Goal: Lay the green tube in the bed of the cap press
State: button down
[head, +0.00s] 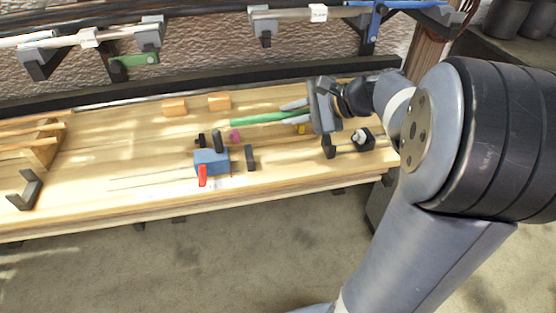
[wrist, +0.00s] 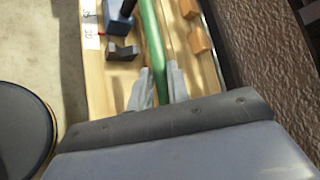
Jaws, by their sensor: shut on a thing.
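The green tube (head: 265,118) is a long straight rod over the back half of the bench. My gripper (head: 292,112) is shut on its right part, with the tube stretching out to the left. In the wrist view the tube (wrist: 152,35) runs between the two grey fingers of my gripper (wrist: 159,88). Its clearance above the bench is hard to judge. A low fixture with black end blocks and a silver knob (head: 358,136), perhaps the cap press, stands at the right, in front of my gripper. The tube is apart from it.
A blue block (head: 211,162) with a black post and red lever stands mid-bench, beside a black bracket (head: 250,157). Small magenta (head: 234,136) and yellow (head: 300,128) pieces lie near the tube. Two orange blocks (head: 219,101) are behind. The left-middle bench is mostly clear.

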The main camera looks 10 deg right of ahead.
notch_tip(320, 180, down, 10)
jog(key=shift+r+b, duration=0.2)
jog(key=shift+b, duration=0.25)
jog(key=shift+f, duration=0.15)
jog(key=shift+f, duration=0.15)
jog(key=c, duration=1.8)
grip_release()
jog(key=shift+b, duration=0.35)
jog(key=o, duration=0.5)
jog(key=shift+c, duration=0.2)
